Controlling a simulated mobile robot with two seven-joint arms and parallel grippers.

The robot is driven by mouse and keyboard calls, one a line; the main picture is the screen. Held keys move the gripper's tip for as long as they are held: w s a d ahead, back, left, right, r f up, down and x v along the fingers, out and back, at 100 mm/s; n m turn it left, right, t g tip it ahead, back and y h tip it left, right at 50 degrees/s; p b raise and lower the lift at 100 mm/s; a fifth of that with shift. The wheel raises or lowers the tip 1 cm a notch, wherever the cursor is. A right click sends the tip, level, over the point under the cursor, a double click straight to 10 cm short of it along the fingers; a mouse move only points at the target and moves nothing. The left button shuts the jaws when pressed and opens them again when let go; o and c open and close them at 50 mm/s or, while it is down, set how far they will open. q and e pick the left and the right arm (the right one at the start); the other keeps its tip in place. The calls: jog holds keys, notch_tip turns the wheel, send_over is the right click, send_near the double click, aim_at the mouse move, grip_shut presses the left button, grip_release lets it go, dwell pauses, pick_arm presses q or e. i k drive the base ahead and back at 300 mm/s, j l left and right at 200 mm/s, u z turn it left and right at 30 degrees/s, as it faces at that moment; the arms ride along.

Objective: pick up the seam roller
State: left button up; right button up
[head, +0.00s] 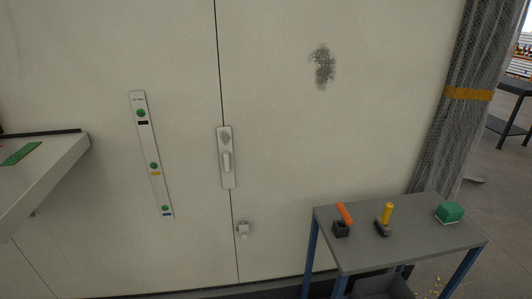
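Two handled tools stand on a grey table at the lower right. One has a yellow upright handle (387,213) above a dark, roughly cylindrical head (382,229). The other has a tilted orange handle (344,214) above a dark block-like base (341,230). The yellow-handled one looks more like a seam roller, but both are too small to be certain. Neither of my grippers is in view.
The grey table (425,237) has blue legs and a green block (449,212) on its right. Behind it are a pale panelled wall (280,150) and a mesh curtain (455,130) with a yellow band. A pale shelf (40,175) juts in at left.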

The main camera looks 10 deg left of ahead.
aim_at(381, 223)
jog(key=i+l+u, duration=0.4)
jog(key=l, duration=0.25)
jog(key=l+u, duration=0.2)
jog(key=l, duration=0.15)
jog(key=i+l+u, duration=0.2)
jog(key=l, duration=0.2)
jog(key=l+u, duration=0.2)
jog(key=l, duration=0.2)
